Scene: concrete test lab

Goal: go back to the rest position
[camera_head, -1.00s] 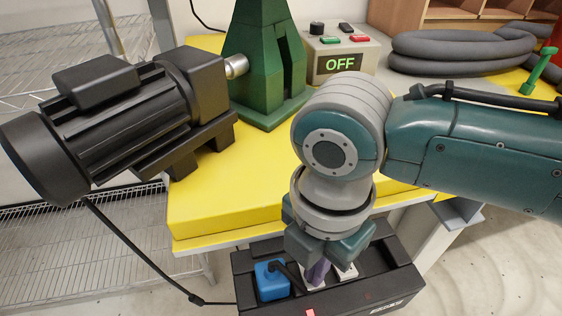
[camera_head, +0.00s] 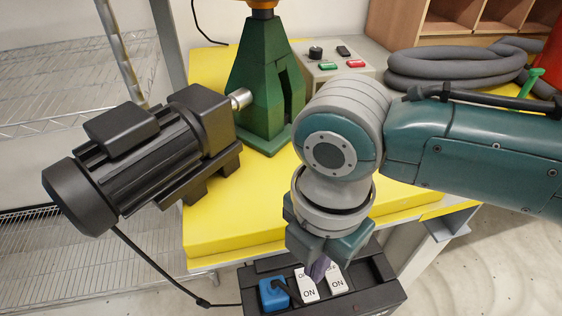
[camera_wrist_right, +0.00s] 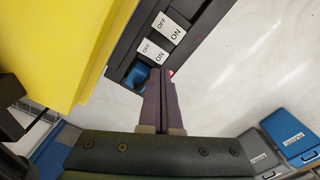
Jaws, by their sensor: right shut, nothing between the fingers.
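My right gripper (camera_head: 316,270) is shut and empty, with its purple fingers together and pointing down. It is over a black power strip (camera_head: 375,303) with two white rocker switches, a left one (camera_head: 307,286) and a right one (camera_head: 336,281), both showing ON lettering. In the right wrist view, the fingertips (camera_wrist_right: 161,74) appear close in front of the strip (camera_wrist_right: 128,50) and its switches; I cannot tell the exact gap. A blue plug (camera_head: 273,295) sits in the strip's left end. My left gripper is not in view.
A green pedestal (camera_head: 265,90), a control box (camera_head: 320,68) and a grey hose (camera_head: 450,65) are behind. Blue bins (camera_wrist_right: 290,130) show in the wrist view.

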